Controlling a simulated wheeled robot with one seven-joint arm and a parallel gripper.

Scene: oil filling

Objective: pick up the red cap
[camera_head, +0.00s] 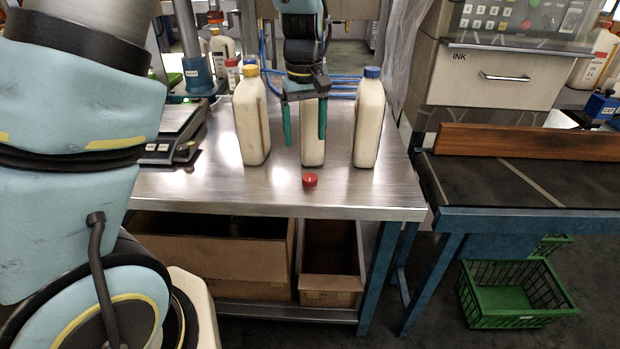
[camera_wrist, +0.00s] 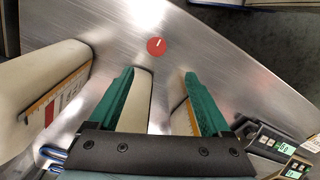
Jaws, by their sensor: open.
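The red cap (camera_head: 310,180) lies on the steel table (camera_head: 230,195) near its front edge, in front of the middle bottle. In the wrist view the red cap (camera_wrist: 157,46) is beyond the fingertips, between their lines. My gripper (camera_head: 305,140) is open and empty, with its green fingers hanging in front of the middle bottle (camera_head: 313,155). The fingers also show in the wrist view (camera_wrist: 158,75). The gripper is above and behind the cap, apart from it. The top of the middle bottle is hidden behind my gripper.
A bottle with a yellow cap (camera_head: 250,120) stands left of my gripper, and a bottle with a blue cap (camera_head: 368,120) stands right. A scale (camera_head: 170,130) sits on the table's left. The tabletop around the red cap is clear. A conveyor (camera_head: 520,180) stands at the right.

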